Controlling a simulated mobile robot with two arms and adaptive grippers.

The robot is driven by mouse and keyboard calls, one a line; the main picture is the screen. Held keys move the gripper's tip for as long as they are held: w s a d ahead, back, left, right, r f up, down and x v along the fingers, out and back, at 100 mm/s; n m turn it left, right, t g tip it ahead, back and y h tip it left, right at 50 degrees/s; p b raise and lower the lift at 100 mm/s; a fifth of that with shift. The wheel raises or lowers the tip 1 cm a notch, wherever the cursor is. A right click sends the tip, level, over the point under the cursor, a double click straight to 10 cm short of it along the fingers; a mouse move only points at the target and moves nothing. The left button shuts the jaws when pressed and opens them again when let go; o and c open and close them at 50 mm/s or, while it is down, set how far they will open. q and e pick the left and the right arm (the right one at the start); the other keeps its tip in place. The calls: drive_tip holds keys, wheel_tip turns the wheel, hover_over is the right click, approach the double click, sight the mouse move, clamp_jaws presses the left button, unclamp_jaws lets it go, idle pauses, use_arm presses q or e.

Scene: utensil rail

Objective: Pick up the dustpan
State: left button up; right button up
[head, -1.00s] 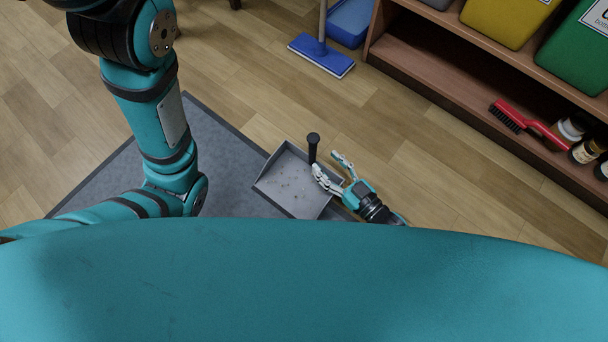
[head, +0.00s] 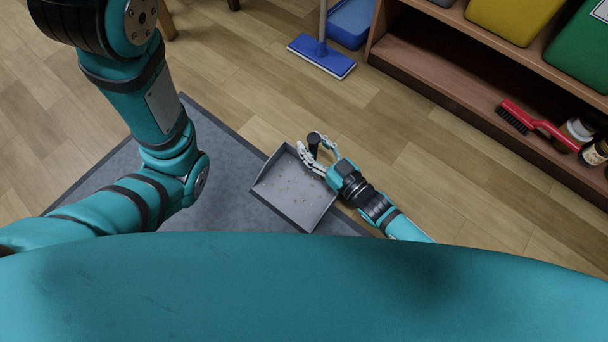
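The grey dustpan (head: 288,187) lies at the middle of the head view, partly on the dark mat, with small specks of debris in its pan. Its black handle (head: 314,145) stands upright at its far side. My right gripper (head: 312,144) is at the handle, with its pale fingers open, one on each side of it. I cannot tell whether the fingers touch the handle. My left arm comes in from the left. Its gripper is not in view.
A dark grey mat (head: 227,186) lies on the wooden floor. A blue mop head (head: 321,57) and a blue bin (head: 351,22) are at the back. A wooden shelf (head: 430,75) at the right holds a red brush (head: 535,123), jars and coloured bins. The floor between the dustpan and shelf is clear.

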clamp_jaws()
idle(1.1)
